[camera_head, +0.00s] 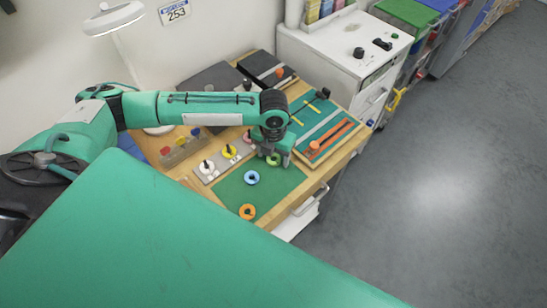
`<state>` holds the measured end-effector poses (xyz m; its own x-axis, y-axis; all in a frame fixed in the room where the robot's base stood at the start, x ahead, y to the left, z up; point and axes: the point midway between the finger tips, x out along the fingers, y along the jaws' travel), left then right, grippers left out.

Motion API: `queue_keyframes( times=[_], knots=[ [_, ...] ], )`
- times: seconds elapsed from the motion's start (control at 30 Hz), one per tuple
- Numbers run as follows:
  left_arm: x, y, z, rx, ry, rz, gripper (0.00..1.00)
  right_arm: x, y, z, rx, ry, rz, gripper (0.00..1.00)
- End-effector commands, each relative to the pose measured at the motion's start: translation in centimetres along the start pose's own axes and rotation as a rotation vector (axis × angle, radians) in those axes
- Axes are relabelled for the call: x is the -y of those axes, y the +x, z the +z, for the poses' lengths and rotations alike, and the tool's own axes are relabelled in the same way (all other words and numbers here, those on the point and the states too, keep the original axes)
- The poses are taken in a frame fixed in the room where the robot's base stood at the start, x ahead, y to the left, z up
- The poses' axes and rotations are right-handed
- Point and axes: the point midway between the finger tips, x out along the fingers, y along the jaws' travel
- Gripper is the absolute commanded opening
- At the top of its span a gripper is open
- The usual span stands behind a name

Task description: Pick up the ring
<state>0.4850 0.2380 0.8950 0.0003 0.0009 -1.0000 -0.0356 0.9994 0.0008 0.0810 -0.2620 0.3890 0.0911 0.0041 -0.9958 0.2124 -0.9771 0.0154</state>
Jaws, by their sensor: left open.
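My left gripper (275,156) reaches down over the far right part of the green mat (277,184). It is open, with its fingers about a light green ring (273,160) that is partly hidden; I cannot tell if they touch it. A blue ring (252,177) lies on the mat's middle. An orange ring (247,211) lies near the mat's front edge. A grey strip (217,174) beside the mat carries a white ring (207,168), a yellow ring (229,151) and a pink ring (248,138), with dark knobs showing at them. My right gripper is out of view.
A teal tray (339,146) with orange-handled tools lies right of the gripper on the wooden table. A wooden block (180,152) with coloured pieces stands at left. A desk lamp (114,18) and white cabinet (335,50) stand behind. Floor at right is clear.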

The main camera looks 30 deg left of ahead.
Motion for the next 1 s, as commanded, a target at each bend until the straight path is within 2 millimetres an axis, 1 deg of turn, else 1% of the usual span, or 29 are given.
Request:
queue_keyframes(
  times=[0.07, 0.17, 0.2, 0.27, 0.3, 0.33, 0.63, 0.77, 0.87, 1.0],
  knots=[
    [0.0, 0.0, 0.0, 0.0, 0.0, 0.0, 0.64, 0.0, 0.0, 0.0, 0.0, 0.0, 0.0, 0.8],
    [0.0, 0.0, 0.0, 0.0, 0.0, 0.0, 0.46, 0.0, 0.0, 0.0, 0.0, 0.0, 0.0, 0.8],
    [0.0, 0.0, 0.0, 0.0, 0.0, 0.0, 0.38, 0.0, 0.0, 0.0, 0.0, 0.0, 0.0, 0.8],
    [0.0, 0.0, 0.0, 0.0, 0.0, 0.0, 0.26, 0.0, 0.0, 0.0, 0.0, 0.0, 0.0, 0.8],
    [0.0, 0.0, 0.0, 0.0, 0.0, 0.0, 0.18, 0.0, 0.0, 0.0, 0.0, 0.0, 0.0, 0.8],
    [0.0, 0.0, 0.0, 0.0, 0.0, 0.0, 0.16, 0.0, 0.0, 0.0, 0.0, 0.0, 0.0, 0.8],
    [0.0, -0.1, 0.0, 0.0, -0.001, 0.0, 0.16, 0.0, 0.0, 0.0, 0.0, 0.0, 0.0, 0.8],
    [0.0, -0.4, 0.1, 0.001, -0.001, -0.001, 0.16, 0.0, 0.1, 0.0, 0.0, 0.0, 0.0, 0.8],
    [0.0, -1.1, 0.1, 0.001, -0.002, -0.002, 0.16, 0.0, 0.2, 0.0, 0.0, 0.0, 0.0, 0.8],
    [0.0, -3.0, 0.1, 0.003, 0.0, -0.002, 0.16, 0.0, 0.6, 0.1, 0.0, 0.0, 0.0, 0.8]
  ],
)
